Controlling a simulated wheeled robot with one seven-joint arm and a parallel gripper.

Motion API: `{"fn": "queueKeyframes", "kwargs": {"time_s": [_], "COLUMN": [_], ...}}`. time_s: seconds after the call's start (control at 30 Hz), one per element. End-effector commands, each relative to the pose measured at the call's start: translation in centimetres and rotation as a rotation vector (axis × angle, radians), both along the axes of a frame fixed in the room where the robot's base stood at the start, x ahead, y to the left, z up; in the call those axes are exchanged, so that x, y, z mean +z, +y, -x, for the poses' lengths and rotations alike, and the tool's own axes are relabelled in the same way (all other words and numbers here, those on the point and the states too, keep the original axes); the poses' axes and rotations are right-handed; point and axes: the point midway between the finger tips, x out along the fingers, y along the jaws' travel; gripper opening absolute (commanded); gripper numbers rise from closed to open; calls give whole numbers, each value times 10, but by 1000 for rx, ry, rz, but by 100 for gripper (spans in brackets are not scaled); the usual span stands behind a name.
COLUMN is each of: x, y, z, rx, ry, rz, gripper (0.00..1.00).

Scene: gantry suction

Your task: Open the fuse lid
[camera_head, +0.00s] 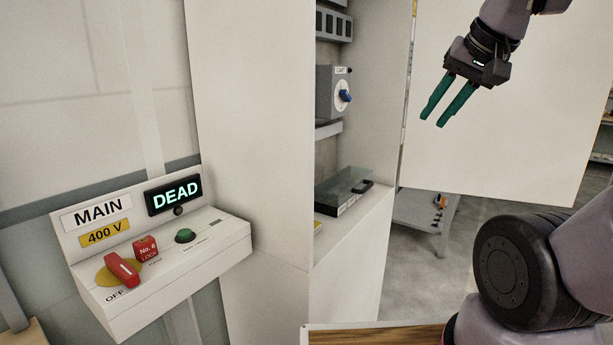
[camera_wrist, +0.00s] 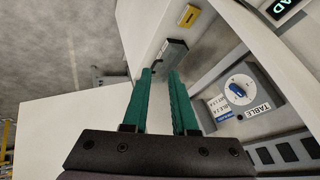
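The fuse lid (camera_head: 348,186) is a smoky see-through cover with a dark handle (camera_head: 362,187), lying on a low box inside the open white cabinet. It looks closed. In the wrist view the fuse box (camera_wrist: 173,54) shows as a small dark shape beyond the fingertips, partly hidden by them. My gripper (camera_head: 432,121) is up and to the right of the lid, in front of the white door panel, and well apart from the lid. Its two green fingers (camera_wrist: 160,72) are parted with nothing between them.
A grey switch box with a blue knob (camera_head: 344,96) is mounted above the fuse box; it also shows in the wrist view (camera_wrist: 238,88). A white door panel (camera_head: 500,140) stands right. A control panel (camera_head: 160,265) reading DEAD is left, with a red lever (camera_head: 124,269).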

Motion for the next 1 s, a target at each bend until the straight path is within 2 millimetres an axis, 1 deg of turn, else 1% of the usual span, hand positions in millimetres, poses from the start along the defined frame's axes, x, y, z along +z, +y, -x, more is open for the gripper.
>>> {"fn": "queueKeyframes", "kwargs": {"time_s": [0.03,0.07,0.17,0.27,0.3,0.37,0.4,0.57,0.7,0.77,0.8,0.87,0.9,0.97,1.0], "x": [-1,-1,-3,-6,-8,-13,-16,-37,-64,-79,-89,-106,-119,-139,-153], "y": [0,1,5,10,12,13,14,13,7,2,-1,-8,-13,-21,-27], "z": [-1,-3,-21,-51,-64,-86,-100,-159,-212,-235,-249,-271,-285,-305,-318], "rx": [-7,-13,-51,-118,-149,-198,-232,-372,-503,-562,-602,-663,-704,-765,-808], "ry": [11,21,73,152,185,235,267,391,493,535,563,601,627,663,687], "rz": [-6,-16,-78,-180,-225,-295,-342,-524,-685,-754,-801,-870,-916,-985,-1032], "gripper": [2,0,0,0,0,0,0,0,0,0,0,0,0,0,0]}}
